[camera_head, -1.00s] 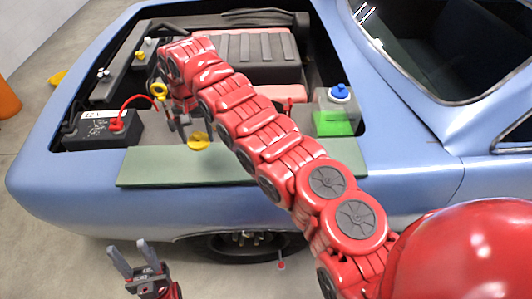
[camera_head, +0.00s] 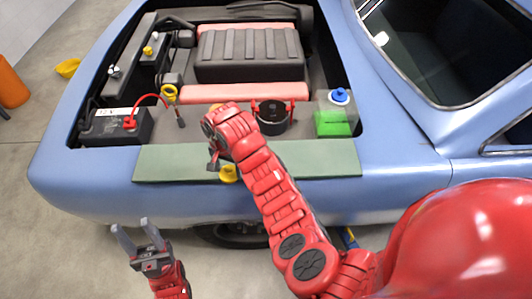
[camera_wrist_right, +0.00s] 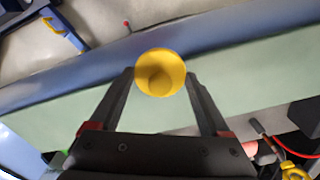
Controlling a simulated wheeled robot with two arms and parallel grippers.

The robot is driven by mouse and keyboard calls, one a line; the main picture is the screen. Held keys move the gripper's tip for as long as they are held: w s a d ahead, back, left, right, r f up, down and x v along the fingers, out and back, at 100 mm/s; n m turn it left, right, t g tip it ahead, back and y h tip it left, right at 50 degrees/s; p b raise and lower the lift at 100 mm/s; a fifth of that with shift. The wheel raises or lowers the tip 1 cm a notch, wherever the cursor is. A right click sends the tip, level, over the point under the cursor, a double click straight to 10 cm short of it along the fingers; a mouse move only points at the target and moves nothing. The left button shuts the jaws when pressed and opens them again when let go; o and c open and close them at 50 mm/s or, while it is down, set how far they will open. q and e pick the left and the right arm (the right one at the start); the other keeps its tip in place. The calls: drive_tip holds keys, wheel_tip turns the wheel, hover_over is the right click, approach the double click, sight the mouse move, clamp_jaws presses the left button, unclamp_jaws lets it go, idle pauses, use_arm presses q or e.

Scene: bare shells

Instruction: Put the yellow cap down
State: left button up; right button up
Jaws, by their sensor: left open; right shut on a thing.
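The yellow cap (camera_head: 229,173) is over the green mat (camera_head: 320,160) on the car's blue fender. My right gripper (camera_head: 217,166) is shut on the cap. In the right wrist view the cap (camera_wrist_right: 160,72) sits between the two fingertips, with the green mat (camera_wrist_right: 50,125) behind it. I cannot tell whether the cap touches the mat. My left gripper (camera_head: 130,235) is open and empty, low in front of the fender, apart from the mat.
Behind the mat is the open engine bay with a black battery (camera_head: 115,125), a yellow-ringed dipstick (camera_head: 169,95), a black round part (camera_head: 272,118) and a blue-capped reservoir (camera_head: 339,112). Both ends of the mat are clear. An orange cylinder (camera_head: 10,85) stands on the floor at left.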

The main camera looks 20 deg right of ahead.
drive_tip(key=w+d+b, duration=0.2)
drive_tip(key=d, duration=0.2)
drive_tip(key=w+d+f+b, duration=0.1)
drive_tip(key=w+d+b, duration=0.1)
drive_tip(key=d, duration=0.3)
drive_tip(key=w+d+b, duration=0.2)
drive_tip(key=d, duration=0.3)
drive_tip(key=shift+d+f, duration=0.15)
drive_tip(key=shift+f, duration=0.2)
drive_tip(key=shift+w+d, duration=0.1)
drive_tip(key=shift+d, duration=0.05)
drive_tip(key=shift+p, duration=0.4)
wheel_tip(320, 180, down, 3)
drive_tip(key=shift+r+p, duration=0.1)
drive_tip(key=shift+p, duration=0.95)
drive_tip(key=shift+f, duration=0.3)
drive_tip(key=shift+f, duration=0.15)
drive_tip(key=o, duration=1.2)
drive_tip(key=shift+c, duration=0.2)
drive_tip(key=shift+r, duration=0.25)
